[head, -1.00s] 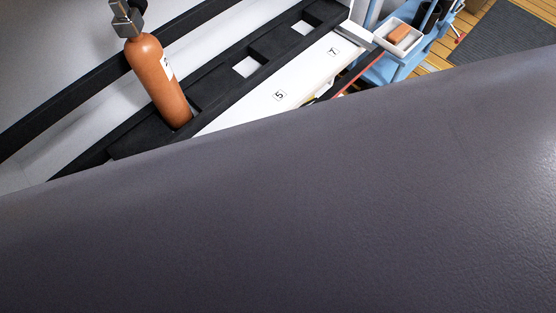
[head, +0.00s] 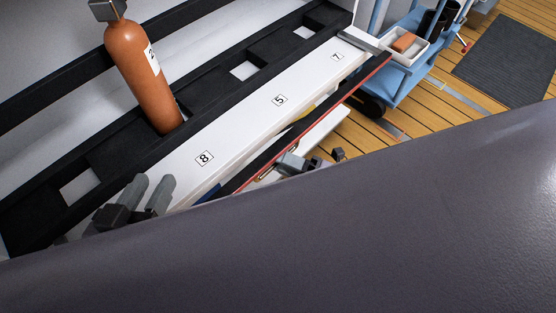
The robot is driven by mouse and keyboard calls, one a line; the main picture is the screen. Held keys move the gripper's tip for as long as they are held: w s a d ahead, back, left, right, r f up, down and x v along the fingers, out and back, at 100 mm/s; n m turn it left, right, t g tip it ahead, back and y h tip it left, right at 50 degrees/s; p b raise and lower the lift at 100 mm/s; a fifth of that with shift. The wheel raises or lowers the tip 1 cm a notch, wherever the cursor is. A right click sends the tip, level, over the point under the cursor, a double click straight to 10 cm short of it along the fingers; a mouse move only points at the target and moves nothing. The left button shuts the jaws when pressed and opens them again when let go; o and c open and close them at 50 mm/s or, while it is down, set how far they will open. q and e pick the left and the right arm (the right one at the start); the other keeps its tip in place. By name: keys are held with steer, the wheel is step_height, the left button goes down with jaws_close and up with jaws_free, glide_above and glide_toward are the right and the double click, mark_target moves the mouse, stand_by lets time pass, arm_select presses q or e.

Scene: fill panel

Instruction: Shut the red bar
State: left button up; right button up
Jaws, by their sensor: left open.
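The red bar (head: 316,122) is a long, thin dark bar with a red edge. My left gripper (head: 146,193) is at the lower left, by the near end of the white ledge. Its two grey fingers are apart with nothing seen between them, and it is clear of the bar.
An orange cylinder (head: 143,75) stands in a black rack (head: 125,152) behind the white ledge (head: 240,133). A blue cart (head: 412,82) with a white tray stands at the upper right. The lower part of the view is blocked.

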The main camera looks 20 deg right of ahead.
steer(key=shift+w+a+r, duration=0.1)
steer(key=shift+w+a, duration=0.3)
steer(key=shift+a, duration=0.05)
jaws_close()
